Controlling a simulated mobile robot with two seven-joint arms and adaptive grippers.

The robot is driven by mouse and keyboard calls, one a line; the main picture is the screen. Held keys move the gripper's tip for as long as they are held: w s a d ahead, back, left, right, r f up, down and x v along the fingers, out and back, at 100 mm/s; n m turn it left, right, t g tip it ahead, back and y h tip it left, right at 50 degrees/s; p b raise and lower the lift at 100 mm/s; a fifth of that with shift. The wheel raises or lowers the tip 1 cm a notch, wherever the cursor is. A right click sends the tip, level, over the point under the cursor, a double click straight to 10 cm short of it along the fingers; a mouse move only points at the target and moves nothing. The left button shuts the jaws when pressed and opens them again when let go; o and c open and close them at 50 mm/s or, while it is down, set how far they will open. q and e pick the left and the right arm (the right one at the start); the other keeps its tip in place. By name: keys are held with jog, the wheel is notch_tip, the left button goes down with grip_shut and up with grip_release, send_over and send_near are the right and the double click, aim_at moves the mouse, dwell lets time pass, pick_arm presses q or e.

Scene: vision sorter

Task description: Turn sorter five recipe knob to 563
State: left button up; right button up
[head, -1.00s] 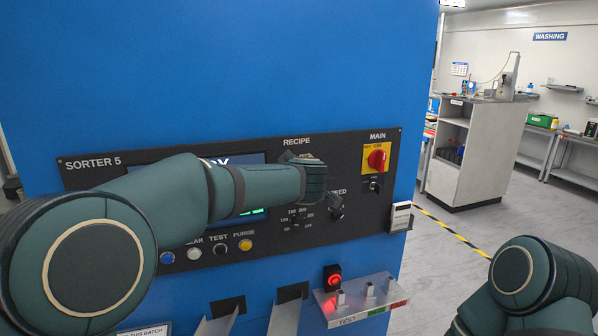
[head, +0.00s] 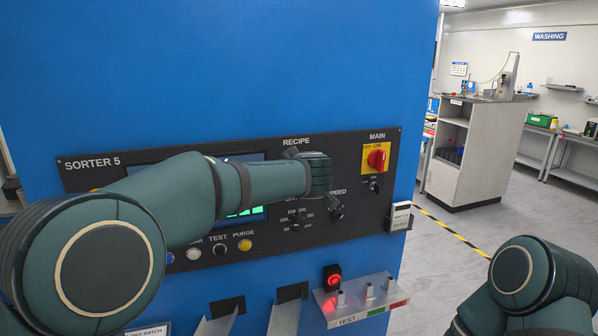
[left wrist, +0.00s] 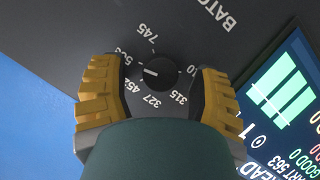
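The recipe knob (left wrist: 160,72) is a round black dial with a white pointer line, seen in the left wrist view. Its pointer faces left, near the gap between the partly hidden 563 label (left wrist: 124,56) and the 452 label (left wrist: 131,85). My left gripper (left wrist: 161,82) has its yellow fingers apart, one on each side of the knob, with a visible gap to it on both sides. In the head view my left wrist hides the knob below the RECIPE label (head: 296,142). My right gripper is out of view.
The sorter's black panel (head: 85,178) also carries a speed knob (head: 334,207), a red main switch (head: 376,159) and a row of buttons. A screen (left wrist: 285,105) shows a line ending in 563. A clear test shelf (head: 350,310) juts out below.

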pick_arm(q)
jog(key=shift+s, duration=0.1)
jog(key=v, duration=1.1)
jog(key=shift+s+r, duration=0.2)
jog(key=shift+s, duration=0.15)
jog(key=shift+w+d+f, duration=0.1)
